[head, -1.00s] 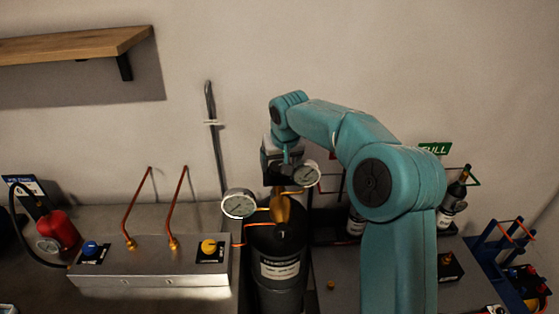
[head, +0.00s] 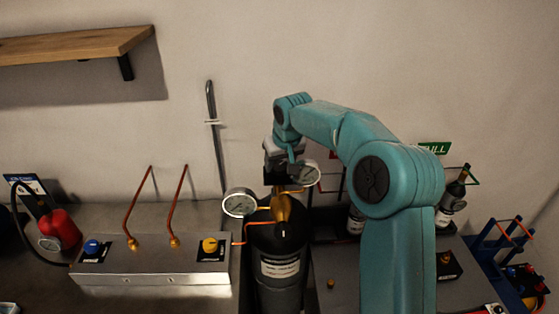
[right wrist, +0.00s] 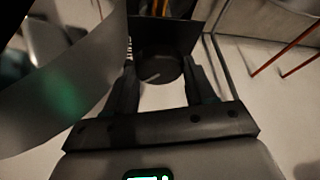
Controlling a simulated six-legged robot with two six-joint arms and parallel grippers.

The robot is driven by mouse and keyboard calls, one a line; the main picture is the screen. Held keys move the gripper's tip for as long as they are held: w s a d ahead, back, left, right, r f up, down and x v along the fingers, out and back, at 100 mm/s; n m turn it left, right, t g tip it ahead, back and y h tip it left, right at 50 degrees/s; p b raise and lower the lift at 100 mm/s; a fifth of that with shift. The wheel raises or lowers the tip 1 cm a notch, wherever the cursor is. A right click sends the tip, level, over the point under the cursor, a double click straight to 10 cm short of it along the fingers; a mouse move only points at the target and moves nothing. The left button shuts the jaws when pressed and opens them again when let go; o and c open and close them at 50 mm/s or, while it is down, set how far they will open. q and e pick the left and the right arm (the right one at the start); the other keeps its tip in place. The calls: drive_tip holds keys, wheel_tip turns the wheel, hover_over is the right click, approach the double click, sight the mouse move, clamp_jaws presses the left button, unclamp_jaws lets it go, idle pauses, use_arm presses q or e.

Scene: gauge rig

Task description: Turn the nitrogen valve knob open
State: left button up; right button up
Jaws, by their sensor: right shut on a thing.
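A black gas cylinder (head: 282,290) with a white label stands at the centre in the head view, topped by a brass valve (head: 281,208). My right gripper (head: 280,181) is over the brass valve, reaching down from above. In the right wrist view, my right gripper's fingers (right wrist: 163,82) lie on both sides of a dark round knob (right wrist: 158,66) and are shut on it. The knob is mostly hidden in the head view by my gripper. Its turn angle cannot be told. My left gripper is not in view.
A round gauge (head: 239,202) sits left of the valve and another gauge (head: 308,173) close to my right gripper. A metal box (head: 150,270) with blue and yellow knobs stands at the left. A blue rack (head: 490,255) is at the right. A shelf (head: 75,46) hangs upper left.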

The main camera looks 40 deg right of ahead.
drive_tip(key=shift+f, duration=0.1)
drive_tip(key=o, duration=1)
drive_tip(key=shift+o, duration=0.2)
drive_tip(key=v, duration=1.6)
drive_tip(key=shift+b, duration=0.4)
